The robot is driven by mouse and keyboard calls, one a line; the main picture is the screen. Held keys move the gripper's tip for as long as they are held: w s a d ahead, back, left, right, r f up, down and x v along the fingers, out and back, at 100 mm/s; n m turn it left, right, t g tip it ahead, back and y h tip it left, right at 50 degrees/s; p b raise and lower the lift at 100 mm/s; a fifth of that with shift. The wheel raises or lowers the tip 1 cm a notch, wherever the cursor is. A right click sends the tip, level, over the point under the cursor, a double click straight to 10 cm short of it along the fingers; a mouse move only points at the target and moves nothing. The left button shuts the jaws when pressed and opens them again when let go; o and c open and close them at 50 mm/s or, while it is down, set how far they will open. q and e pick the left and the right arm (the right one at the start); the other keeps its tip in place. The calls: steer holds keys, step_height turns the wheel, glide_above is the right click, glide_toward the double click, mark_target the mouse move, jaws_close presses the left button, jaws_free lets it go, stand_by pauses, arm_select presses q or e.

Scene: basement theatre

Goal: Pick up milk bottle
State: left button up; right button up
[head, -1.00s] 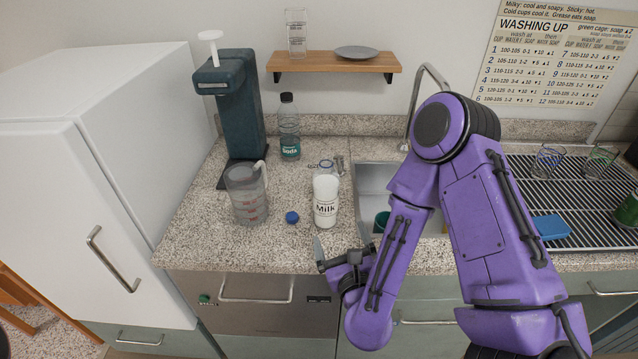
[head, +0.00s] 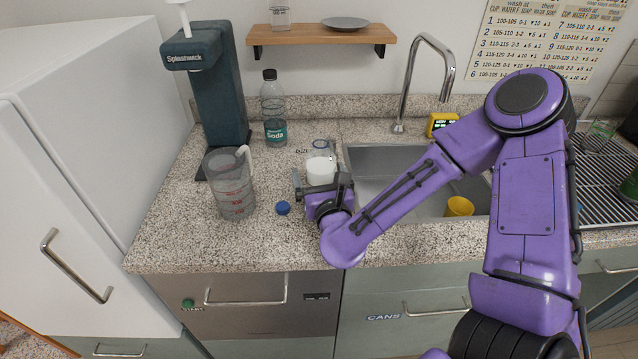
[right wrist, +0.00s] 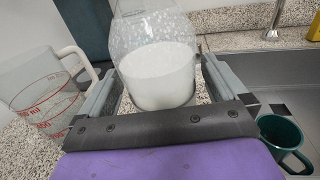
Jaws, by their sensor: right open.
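The milk bottle (head: 320,168) stands upright on the speckled counter, left of the sink. It is clear glass with white milk inside; my right gripper hides its lower part in the head view. My right gripper (head: 322,187) is open at the bottle's near side. In the right wrist view, the milk bottle (right wrist: 158,75) stands between the two grey fingers, with a visible gap at the right finger. I cannot tell whether the left finger touches it. My left gripper is not in view.
A measuring jug (head: 232,190) and a blue cap (head: 283,208) are left of the bottle. A soda bottle (head: 274,115) and a dark drink machine (head: 215,100) stand behind. The sink (head: 385,160) is at right, with a yellow cup (head: 459,207). A green mug (right wrist: 283,140) shows in the wrist view.

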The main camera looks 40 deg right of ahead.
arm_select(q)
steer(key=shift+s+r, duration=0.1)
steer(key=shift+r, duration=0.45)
arm_select(e)
steer(key=shift+x, duration=0.85)
